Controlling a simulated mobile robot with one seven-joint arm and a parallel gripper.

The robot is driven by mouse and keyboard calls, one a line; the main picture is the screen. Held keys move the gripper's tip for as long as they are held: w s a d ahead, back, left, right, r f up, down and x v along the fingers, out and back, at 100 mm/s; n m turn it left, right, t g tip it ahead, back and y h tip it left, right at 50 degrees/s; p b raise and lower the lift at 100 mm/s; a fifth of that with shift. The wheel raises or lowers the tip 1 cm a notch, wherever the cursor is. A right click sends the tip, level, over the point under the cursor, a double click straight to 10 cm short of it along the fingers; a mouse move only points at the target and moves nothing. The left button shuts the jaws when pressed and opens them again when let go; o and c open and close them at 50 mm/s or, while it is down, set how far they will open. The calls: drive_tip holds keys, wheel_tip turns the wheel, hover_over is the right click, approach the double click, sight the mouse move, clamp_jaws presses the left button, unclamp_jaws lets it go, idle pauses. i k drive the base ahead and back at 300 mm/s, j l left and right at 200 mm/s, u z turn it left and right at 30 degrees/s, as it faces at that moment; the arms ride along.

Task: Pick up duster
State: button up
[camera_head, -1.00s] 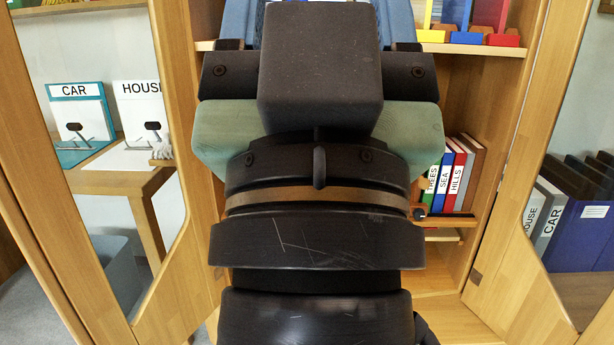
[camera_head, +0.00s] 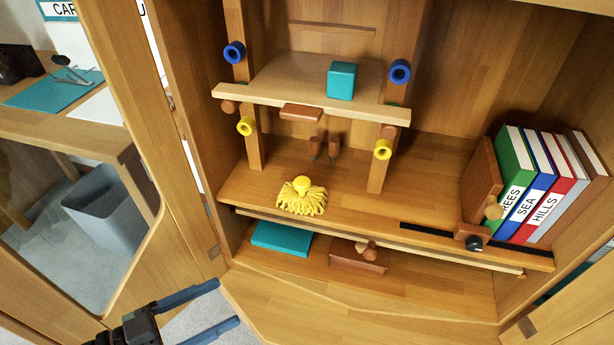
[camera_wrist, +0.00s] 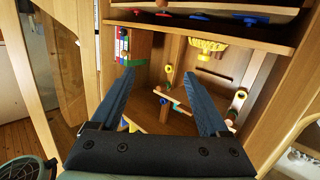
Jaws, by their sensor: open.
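The duster (camera_head: 302,197), a yellow fringed head with a round yellow knob, sits on the cabinet's middle shelf, left of centre, below a small raised wooden rack. It also shows in the wrist view (camera_wrist: 207,46), near the top, where the scene appears upside down. My gripper (camera_head: 229,302) is at the lower left of the head view, in front of the cabinet, with its two blue fingers apart. It is well short of the duster and empty. In the wrist view, both fingers (camera_wrist: 152,73) spread toward the cabinet with nothing between them.
The wooden rack (camera_head: 260,90) with blue and yellow rings and a teal block (camera_head: 341,80) stands above the duster. Several books (camera_head: 540,185) stand at the right. A shelf edge (camera_head: 380,240) runs in front. An open door (camera_head: 150,150) flanks the left.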

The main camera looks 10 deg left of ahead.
sight(301, 194)
drive_tip(key=i, duration=0.85)
